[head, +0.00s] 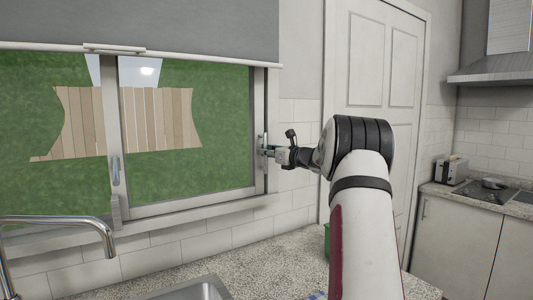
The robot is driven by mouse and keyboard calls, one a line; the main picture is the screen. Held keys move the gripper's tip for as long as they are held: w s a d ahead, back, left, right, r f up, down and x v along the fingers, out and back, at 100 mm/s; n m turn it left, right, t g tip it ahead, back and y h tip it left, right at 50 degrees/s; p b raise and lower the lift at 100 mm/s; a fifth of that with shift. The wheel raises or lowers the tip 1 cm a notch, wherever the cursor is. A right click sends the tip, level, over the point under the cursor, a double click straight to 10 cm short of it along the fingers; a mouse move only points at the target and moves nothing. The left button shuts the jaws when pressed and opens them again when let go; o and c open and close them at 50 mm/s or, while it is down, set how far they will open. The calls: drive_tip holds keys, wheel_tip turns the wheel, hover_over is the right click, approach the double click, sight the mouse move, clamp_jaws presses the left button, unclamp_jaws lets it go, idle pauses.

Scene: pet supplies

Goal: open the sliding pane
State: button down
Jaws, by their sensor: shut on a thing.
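The window has a sliding pane (190,205) in a pale grey frame, in the middle left of the head view. A slim upright handle (263,141) shows at the pane's right edge. My gripper (268,151) is at this right edge, shut on the handle, with my arm reaching in from the lower right. The fingertips are small in the picture and partly hide the handle. A second light handle (116,170) is on the upright between the two panes. I cannot tell whether there is a gap at the right edge.
A grey blind (160,25) covers the window's top. Below are a speckled counter (240,250), a tap (75,222) and a sink (200,290). A green object (327,238) is partly hidden by my arm. A white door (375,60) stands to the right.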

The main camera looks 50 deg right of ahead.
drive_tip(key=b, duration=0.9)
approach(190, 156)
drive_tip(key=w, duration=0.5)
drive_tip(key=c, duration=1.9)
unclamp_jaws()
drive_tip(key=shift+s, duration=0.15)
drive_tip(key=s, duration=1.1)
drive_tip(key=shift+s+a, duration=0.2)
drive_tip(key=shift+s, duration=0.2)
